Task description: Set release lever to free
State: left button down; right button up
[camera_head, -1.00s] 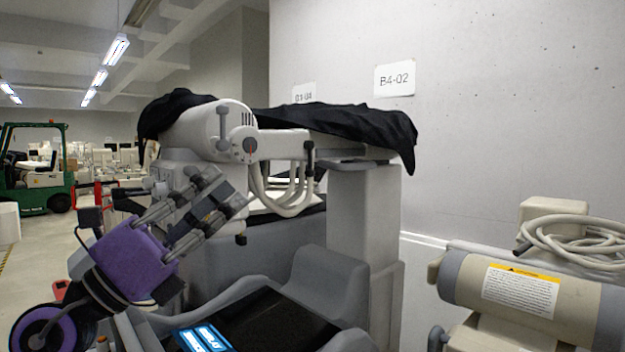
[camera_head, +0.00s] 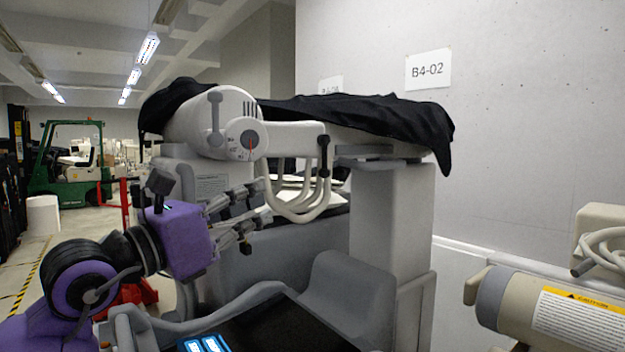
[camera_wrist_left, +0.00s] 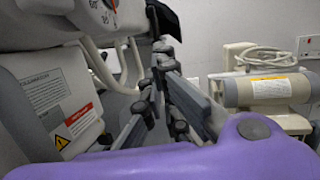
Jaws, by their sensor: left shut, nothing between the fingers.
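A white machine head (camera_head: 190,128) carries a round dial (camera_head: 249,140) with a red pointer line and small marks, too small to read. A dark grey lever (camera_head: 215,118) with knobbed ends stands upright left of the dial. Another dark lever (camera_head: 323,155) hangs at the right end of the white arm. I cannot tell which is the release lever. The dial's lower edge also shows in the left wrist view (camera_wrist_left: 109,6). My left gripper (camera_head: 266,203) is shut and empty, below the dial and apart from it. Its fingers also show in the left wrist view (camera_wrist_left: 163,88). My right gripper is out of view.
Pale hoses (camera_head: 300,207) hang below the white arm, close right of my left gripper. A beige cylinder unit (camera_head: 515,305) stands at right, and a green forklift (camera_head: 68,165) at far left.

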pick_arm(q)
jog(key=p, duration=0.2)
send_near(323, 175)
jog(key=x, duration=0.5)
jog(key=shift+w+d+r, duration=0.15)
jog(key=shift+d+r, duration=0.1)
jog(key=shift+w+d, duration=0.35)
jog(key=shift+w, duration=0.1)
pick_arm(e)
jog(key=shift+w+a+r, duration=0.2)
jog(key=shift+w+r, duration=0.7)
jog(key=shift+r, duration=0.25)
pick_arm(q)
jog(key=shift+a+f, duration=0.1)
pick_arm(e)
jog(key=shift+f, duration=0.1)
